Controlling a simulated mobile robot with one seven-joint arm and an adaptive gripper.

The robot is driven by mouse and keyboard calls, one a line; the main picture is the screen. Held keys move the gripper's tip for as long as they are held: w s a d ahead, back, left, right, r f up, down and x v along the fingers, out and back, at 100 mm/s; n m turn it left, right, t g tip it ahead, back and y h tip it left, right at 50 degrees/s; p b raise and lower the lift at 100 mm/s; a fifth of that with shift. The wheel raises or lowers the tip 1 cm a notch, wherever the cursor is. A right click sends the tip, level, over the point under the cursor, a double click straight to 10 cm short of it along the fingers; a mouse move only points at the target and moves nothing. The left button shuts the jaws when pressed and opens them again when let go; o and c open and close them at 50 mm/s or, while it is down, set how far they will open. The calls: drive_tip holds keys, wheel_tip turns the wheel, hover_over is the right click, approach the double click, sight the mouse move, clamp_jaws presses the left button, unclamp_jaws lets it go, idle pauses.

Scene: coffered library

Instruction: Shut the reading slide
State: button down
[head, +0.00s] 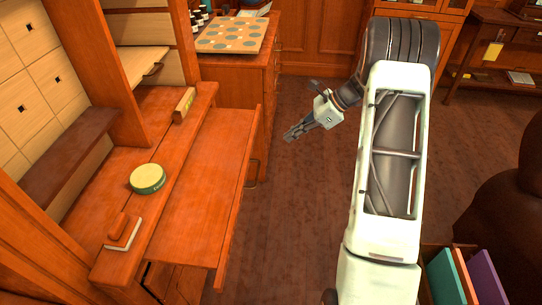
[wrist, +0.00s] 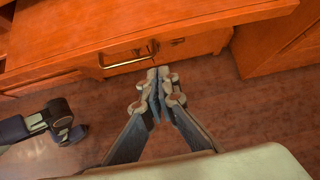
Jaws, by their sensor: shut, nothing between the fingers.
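The reading slide (head: 200,190) is a flat reddish wooden board. It sticks out from the desk on the left of the head view, below the ledge. A handle (head: 253,172) is on its front edge. In the wrist view a wooden board (wrist: 150,32) with a brass handle (wrist: 128,58) spans the top, seemingly the same slide. My gripper (head: 290,135) is to the right of the slide, apart from it, over the floor. Its fingers (wrist: 158,74) are together and empty, just below the front edge in the wrist view.
A round green-rimmed tin (head: 147,178) and a small block on a pad (head: 122,232) are on the ledge. A patterned board (head: 232,35) lies on the cabinet behind. Coloured folders (head: 447,275) stand at lower right. The floor (head: 300,220) before the slide is clear.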

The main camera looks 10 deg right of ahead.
sight(195, 151)
drive_tip(key=shift+y, duration=0.3)
drive_tip(key=x, duration=0.4)
drive_tip(key=b+x, duration=0.1)
drive_tip(key=x, duration=0.3)
drive_tip(key=b+x, duration=0.1)
drive_tip(key=x, duration=0.4)
drive_tip(key=shift+s+a+r, duration=0.15)
drive_tip(key=shift+a+r, duration=0.2)
drive_tip(key=shift+w+a, duration=0.2)
drive_tip(key=shift+a, duration=0.25)
drive_tip(key=shift+a, duration=0.15)
drive_tip(key=w+a, duration=0.2)
drive_tip(key=a, duration=0.4)
drive_tip(key=w+a+p, duration=0.1)
drive_tip(key=w+a, duration=0.1)
drive_tip(key=a, duration=0.5)
drive_tip(key=w+a+p, duration=0.1)
drive_tip(key=w+a, duration=0.1)
drive_tip(key=a, duration=0.4)
drive_tip(key=shift+w+a, duration=0.2)
drive_tip(key=shift+a, duration=0.1)
drive_tip(key=shift+d, duration=0.1)
